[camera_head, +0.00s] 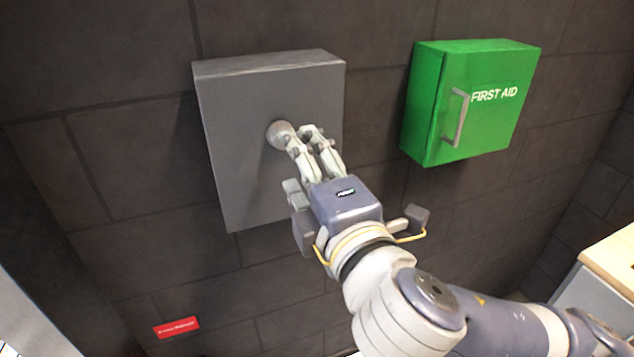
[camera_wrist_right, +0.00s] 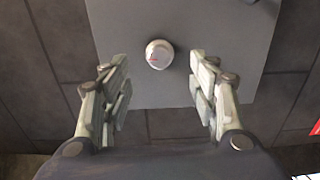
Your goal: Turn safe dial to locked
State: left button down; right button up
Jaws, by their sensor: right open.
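The grey safe box (camera_head: 235,125) is mounted on the dark wall, and its round, light grey dial (camera_head: 279,134) sits on its front face. In the right wrist view the dial (camera_wrist_right: 159,54) shows between and beyond the fingertips, with a small mark on it. My right gripper (camera_head: 296,132) is at the front of the box, its fingertips near the dial and partly covering its right side. In the right wrist view the gripper (camera_wrist_right: 155,70) is open, with a gap on each side of the dial. My left gripper is not in view.
A green first aid box (camera_head: 475,100) with a handle hangs on the wall to the right. A small red sign (camera_head: 176,327) is low on the wall. A counter with a wooden top (camera_head: 612,258) stands at the right edge.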

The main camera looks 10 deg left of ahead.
jog(key=v, duration=0.5)
jog(key=shift+d, duration=0.1)
